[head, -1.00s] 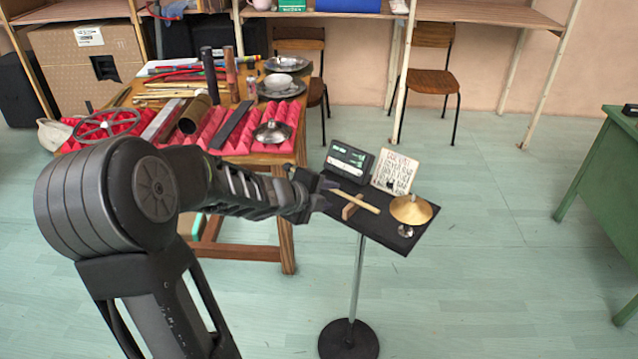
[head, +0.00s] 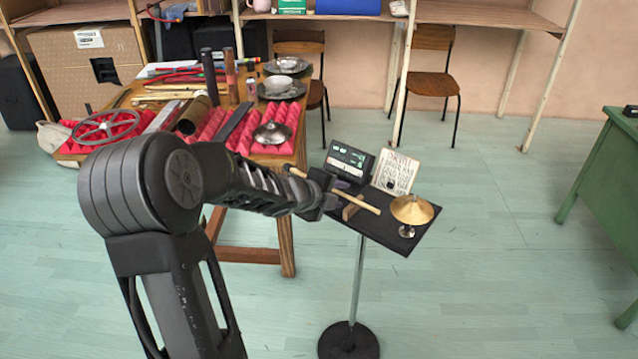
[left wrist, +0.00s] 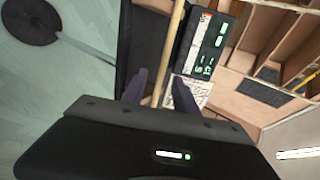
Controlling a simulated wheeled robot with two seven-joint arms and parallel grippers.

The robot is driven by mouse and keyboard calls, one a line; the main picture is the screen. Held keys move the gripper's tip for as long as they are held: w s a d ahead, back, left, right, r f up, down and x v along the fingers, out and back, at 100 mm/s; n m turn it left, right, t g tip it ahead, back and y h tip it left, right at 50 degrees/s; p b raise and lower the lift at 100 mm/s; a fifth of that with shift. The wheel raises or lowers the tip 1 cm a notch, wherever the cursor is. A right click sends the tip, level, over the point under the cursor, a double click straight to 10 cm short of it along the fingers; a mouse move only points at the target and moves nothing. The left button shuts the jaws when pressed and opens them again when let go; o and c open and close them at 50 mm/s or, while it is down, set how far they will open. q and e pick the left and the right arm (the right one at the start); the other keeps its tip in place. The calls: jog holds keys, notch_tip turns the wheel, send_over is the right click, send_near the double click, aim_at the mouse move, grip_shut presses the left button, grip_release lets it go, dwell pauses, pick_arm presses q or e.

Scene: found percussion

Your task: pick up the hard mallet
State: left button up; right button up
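A pale wooden stick, which I take for the hard mallet (head: 364,204), lies slanted over a small wooden rest (head: 349,211) on the black stand tray (head: 408,245). Its far left end shows beyond my gripper; I cannot make out a distinct head. My left gripper (head: 329,196) is at the tray's left edge, around the stick's left part. In the left wrist view the stick (left wrist: 168,55) runs between the two dark fingers (left wrist: 160,92), with a gap visible on each side, so the gripper looks open. My right gripper is not in view.
The tray also holds a brass cymbal (head: 412,209), a dark box with a green display (head: 349,161) and a written card (head: 396,173). A crowded wooden table (head: 287,235) stands behind left. The floor right of the stand is clear.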

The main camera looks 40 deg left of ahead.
pick_arm(q)
jog(key=shift+c, duration=0.3)
grip_shut()
dwell(1.0)
